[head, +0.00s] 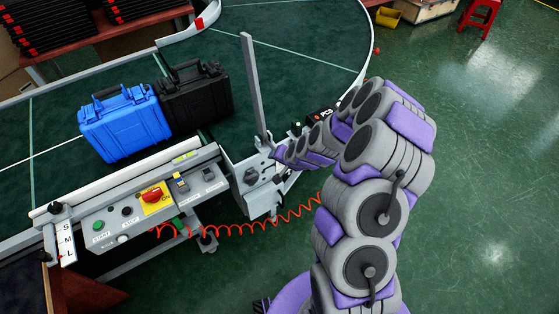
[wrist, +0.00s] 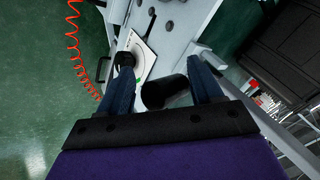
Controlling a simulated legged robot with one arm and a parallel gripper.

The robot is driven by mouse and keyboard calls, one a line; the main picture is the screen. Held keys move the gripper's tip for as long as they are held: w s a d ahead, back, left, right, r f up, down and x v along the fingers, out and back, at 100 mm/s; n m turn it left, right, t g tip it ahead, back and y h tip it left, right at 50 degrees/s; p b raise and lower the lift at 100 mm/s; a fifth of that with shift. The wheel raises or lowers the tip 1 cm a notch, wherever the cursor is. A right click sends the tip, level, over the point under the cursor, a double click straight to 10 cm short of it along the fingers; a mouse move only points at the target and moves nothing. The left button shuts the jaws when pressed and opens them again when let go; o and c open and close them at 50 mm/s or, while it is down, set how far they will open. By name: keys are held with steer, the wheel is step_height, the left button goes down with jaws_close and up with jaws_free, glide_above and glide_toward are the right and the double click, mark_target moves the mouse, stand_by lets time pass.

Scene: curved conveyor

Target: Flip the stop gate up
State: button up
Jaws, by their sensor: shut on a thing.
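The stop gate (head: 252,85) is a long grey bar at the conveyor's edge. It stands nearly upright from a grey metal bracket (head: 262,192), just right of the black case. My gripper (head: 279,155) is at the foot of the bar, on its right side. In the wrist view a dark cylindrical handle (wrist: 166,92) lies between the two fingers of my gripper (wrist: 160,70), which is shut on it. Beyond it is a white dial plate (wrist: 142,58) with a green mark and a black knob. In the head view my gripper hides the handle.
A blue case (head: 125,125) and a black case (head: 195,95) stand on the dark green conveyor (head: 290,60) left of the bar. A control panel (head: 150,205) with a red switch is at front left. A coiled red hose (head: 245,226) hangs below the bracket.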

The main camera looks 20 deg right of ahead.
steer(key=shift+w+d+r, duration=0.15)
steer(key=shift+d+r, duration=0.05)
steer(key=shift+d, duration=0.05)
steer(key=b+v, duration=0.1)
steer(key=v, duration=1.6)
steer(key=shift+s+f, duration=0.2)
steer(key=shift+s, duration=0.05)
steer(key=shift+a, duration=0.2)
steer(key=s+a+r+n+g, duration=0.1)
steer(key=s+r+n+g, duration=0.1)
steer(key=s, duration=0.8)
steer(key=s+a+r+n+g+h, duration=0.1)
steer(key=s+a+r+n+g, duration=0.1)
steer(key=s+r, duration=0.4)
steer(key=s+a+r+n+g+h, duration=0.1)
steer(key=s+a+r+n+g, duration=0.1)
steer(key=s, duration=1.3)
step_height(320, 180, up, 3)
steer(key=n+g, duration=0.1)
steer(key=g, duration=0.1)
steer(key=shift+g, duration=0.3)
